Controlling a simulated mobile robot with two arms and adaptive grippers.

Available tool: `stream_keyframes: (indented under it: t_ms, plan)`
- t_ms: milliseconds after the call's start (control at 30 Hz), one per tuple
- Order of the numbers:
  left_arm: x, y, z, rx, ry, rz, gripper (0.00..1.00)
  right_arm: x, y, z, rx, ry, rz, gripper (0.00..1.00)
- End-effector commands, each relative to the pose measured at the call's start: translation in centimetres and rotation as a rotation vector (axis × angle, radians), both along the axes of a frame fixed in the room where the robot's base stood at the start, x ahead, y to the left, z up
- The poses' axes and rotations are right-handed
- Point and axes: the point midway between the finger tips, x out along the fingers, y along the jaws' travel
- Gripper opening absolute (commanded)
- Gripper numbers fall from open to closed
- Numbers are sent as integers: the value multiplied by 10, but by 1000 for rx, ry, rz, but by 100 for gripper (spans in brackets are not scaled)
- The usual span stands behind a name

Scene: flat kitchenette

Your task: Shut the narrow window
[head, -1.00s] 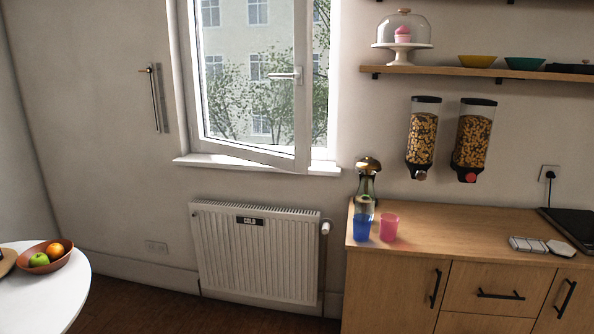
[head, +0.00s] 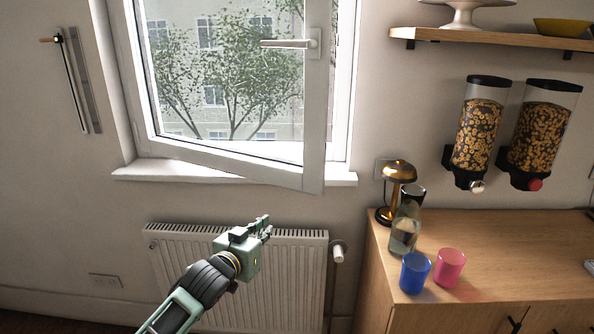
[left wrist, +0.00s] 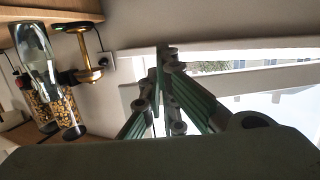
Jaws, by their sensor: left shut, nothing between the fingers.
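The narrow window's white sash (head: 313,120) stands ajar in the head view, swung inward on its left side hinges, its right edge standing out over the sill (head: 150,170). Its handle (head: 290,44) sits on the right stile and points left, level. My left gripper (head: 266,226) is shut and empty, below the sash's lower right corner and in front of the radiator, apart from the window. In the left wrist view the closed fingers (left wrist: 163,55) show in front of the bright window (left wrist: 240,85). My right gripper is not in view.
A counter (head: 500,240) at the right holds a gold lamp (head: 398,172), a glass carafe (head: 405,235), a blue cup (head: 415,272) and a pink cup (head: 449,267). A radiator (head: 290,275) is under the window. Two dispensers (head: 478,135) hang above the counter.

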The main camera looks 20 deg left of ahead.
Motion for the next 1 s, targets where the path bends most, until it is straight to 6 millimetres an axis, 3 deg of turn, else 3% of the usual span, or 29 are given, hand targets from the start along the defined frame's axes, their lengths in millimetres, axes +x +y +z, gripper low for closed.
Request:
stream_keyframes:
  t_ms: [33, 100, 233, 467, 1000]
  plan:
    - [-2, -8, 41, -3, -59, -21, 0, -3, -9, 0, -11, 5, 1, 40]
    - [-7, -17, 81, -10, -116, -43, 0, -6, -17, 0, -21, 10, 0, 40]
    - [-15, -26, 120, -16, -172, -65, 0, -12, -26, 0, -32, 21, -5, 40]
    - [3, -31, 132, -21, -186, -71, 0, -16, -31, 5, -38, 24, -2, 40]
    - [95, -43, 131, -19, -184, -69, 0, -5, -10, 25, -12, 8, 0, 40]
